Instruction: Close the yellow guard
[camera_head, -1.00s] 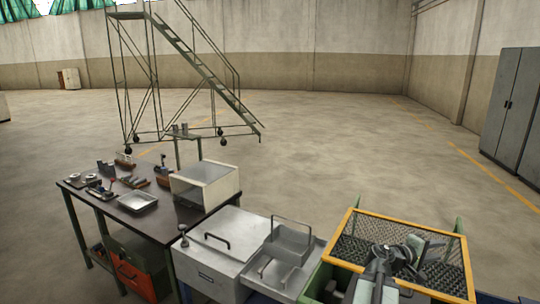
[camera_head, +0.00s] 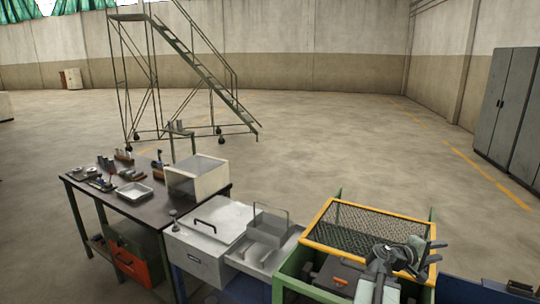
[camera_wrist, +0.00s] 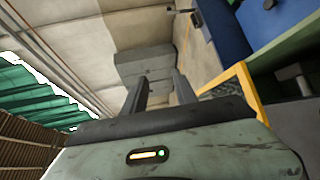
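The yellow guard (camera_head: 372,212) is a yellow frame with dark mesh at the right of the head view. It is hinged or held near the back of a green-framed machine (camera_head: 288,281) and appears raised. The machine's front, with a dark plate and an orange part (camera_head: 340,281), lies uncovered. My gripper (camera_head: 425,258) hides the guard's right front edge in the head view; contact cannot be told. In the wrist view my gripper's two fingers (camera_wrist: 160,82) stand apart with nothing between them. A yellow corner with mesh (camera_wrist: 245,92) shows to the right of the fingers, apart from them.
A metal tray unit (camera_head: 266,226) and a grey lidded box (camera_head: 213,228) stand left of the machine. Further left is a dark workbench (camera_head: 112,212) with tools and a white box. A green stair platform (camera_head: 190,75) stands behind. Grey cabinets (camera_head: 508,105) are at right.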

